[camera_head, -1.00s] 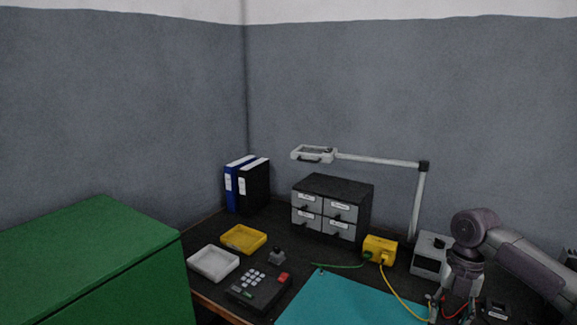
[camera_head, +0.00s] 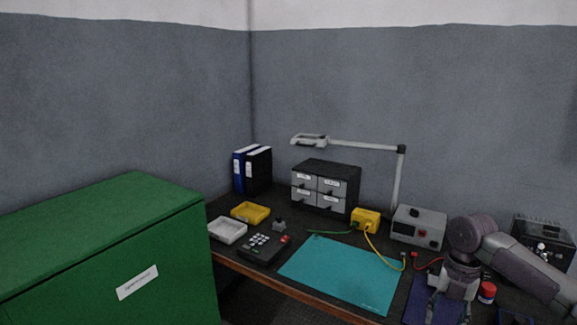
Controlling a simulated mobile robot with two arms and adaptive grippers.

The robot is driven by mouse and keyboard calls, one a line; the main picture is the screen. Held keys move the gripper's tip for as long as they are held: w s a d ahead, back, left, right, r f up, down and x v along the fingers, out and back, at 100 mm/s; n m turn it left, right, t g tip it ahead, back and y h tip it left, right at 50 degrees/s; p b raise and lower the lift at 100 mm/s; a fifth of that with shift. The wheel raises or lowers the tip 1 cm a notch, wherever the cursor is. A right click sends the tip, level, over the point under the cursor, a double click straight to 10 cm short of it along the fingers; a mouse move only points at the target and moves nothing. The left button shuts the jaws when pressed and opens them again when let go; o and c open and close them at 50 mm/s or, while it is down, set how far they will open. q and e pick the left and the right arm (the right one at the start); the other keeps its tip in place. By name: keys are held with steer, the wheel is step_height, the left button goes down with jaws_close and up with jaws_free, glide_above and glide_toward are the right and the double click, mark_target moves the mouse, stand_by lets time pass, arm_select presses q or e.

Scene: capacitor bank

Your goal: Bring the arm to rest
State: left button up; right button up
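My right arm comes in from the right edge. Its gripper (camera_head: 447,308) points down over the right part of the bench, to the right of the teal mat (camera_head: 340,272). Its two fingers look spread apart, and I see nothing held between them. A dark blue surface shows behind and below the fingers. Whether the fingertips touch it cannot be told. My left gripper is not in view.
A grey device (camera_head: 418,228), a red-topped jar (camera_head: 487,291) and a black device (camera_head: 543,240) stand near my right arm. A yellow box (camera_head: 366,219) with cables, a drawer unit (camera_head: 326,188) and a keypad (camera_head: 264,246) sit farther left. A green cabinet (camera_head: 105,250) fills the left front.

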steer(key=w+a+f+m+t, duration=0.25)
steer(key=f+m, duration=0.65)
steer(key=f, duration=1.1)
steer(key=s+a+f+m+p, duration=0.1)
steer(key=s+f+m, duration=0.25)
steer(key=f, duration=0.45)
steer(key=s+a+f+m+p, duration=0.1)
steer(key=s+f+m, duration=0.25)
steer(key=f, duration=0.55)
steer(key=s+a+f+m, duration=0.1)
steer(key=s+f+m, duration=0.4)
steer(key=s+f, duration=0.8)
arm_select(q)
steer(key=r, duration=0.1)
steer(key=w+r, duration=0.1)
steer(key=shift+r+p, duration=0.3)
steer(key=shift+p, duration=0.05)
arm_select(e)
steer(key=s+a+f+m, duration=0.2)
steer(key=s, duration=1.2)
steer(key=s+a+f+m, duration=0.2)
steer(key=s+f+m, duration=0.1)
steer(key=s, duration=1.2)
steer(key=shift+a+m+h, duration=0.3)
steer(key=shift+a+h, duration=0.05)
steer(key=shift+h, duration=0.05)
